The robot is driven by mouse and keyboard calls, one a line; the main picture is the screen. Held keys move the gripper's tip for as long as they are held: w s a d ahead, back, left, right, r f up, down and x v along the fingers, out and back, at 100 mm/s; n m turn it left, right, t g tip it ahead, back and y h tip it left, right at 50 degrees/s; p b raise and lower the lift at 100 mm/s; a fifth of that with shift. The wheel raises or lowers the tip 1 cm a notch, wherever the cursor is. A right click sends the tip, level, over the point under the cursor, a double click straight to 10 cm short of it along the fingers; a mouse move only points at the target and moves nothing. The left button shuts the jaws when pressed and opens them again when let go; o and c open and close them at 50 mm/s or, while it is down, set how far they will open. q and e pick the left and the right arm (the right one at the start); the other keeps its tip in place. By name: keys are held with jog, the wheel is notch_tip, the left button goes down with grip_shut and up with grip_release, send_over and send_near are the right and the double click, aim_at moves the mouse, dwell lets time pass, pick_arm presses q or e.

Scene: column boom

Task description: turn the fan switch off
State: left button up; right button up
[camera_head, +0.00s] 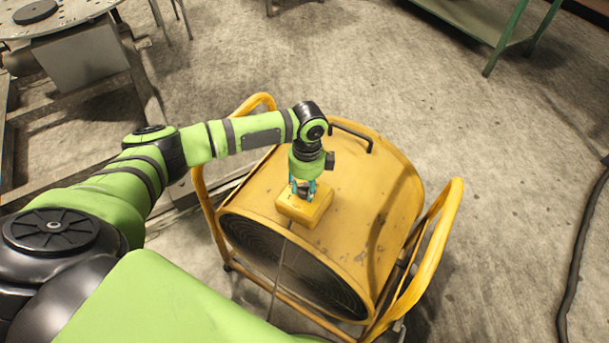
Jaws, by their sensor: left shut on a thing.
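A large yellow drum fan (366,200) stands on the floor in a yellow tubular frame, with its dark grille (290,265) facing the lower left. A small yellow switch box (308,211) sits on top of the drum. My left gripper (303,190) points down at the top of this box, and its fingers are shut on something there. The fingers and wrist hide the switch itself, so its position cannot be told. My right gripper is not in view.
The fan's frame has raised tubes on the left and right (447,215), and a dark handle (350,135) rises behind my wrist. A metal table (85,20) stands at the upper left. A green bench (470,25) is at the upper right. A black cable (577,255) lies at right.

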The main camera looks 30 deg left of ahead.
pick_arm(q)
jog(key=n+p, duration=0.1)
jog(key=n, duration=0.1)
jog(key=n+p, duration=0.1)
jog(key=p, duration=0.1)
jog(key=n+p, duration=0.2)
jog(key=shift+d+r+n, duration=0.2)
jog(key=shift+d+n, duration=0.1)
jog(key=shift+d, duration=0.05)
jog(key=n+p, duration=0.2)
jog(key=n, duration=0.1)
jog(key=shift+w+a+n+h+p, duration=0.15)
jog(key=shift+n+h+p, duration=0.15)
jog(key=shift+n+p, duration=0.8)
jog(key=shift+f, duration=0.1)
jog(key=shift+w, duration=0.1)
jog(key=o, duration=1.1)
jog(key=shift+o, duration=0.2)
jog(key=shift+a, duration=0.1)
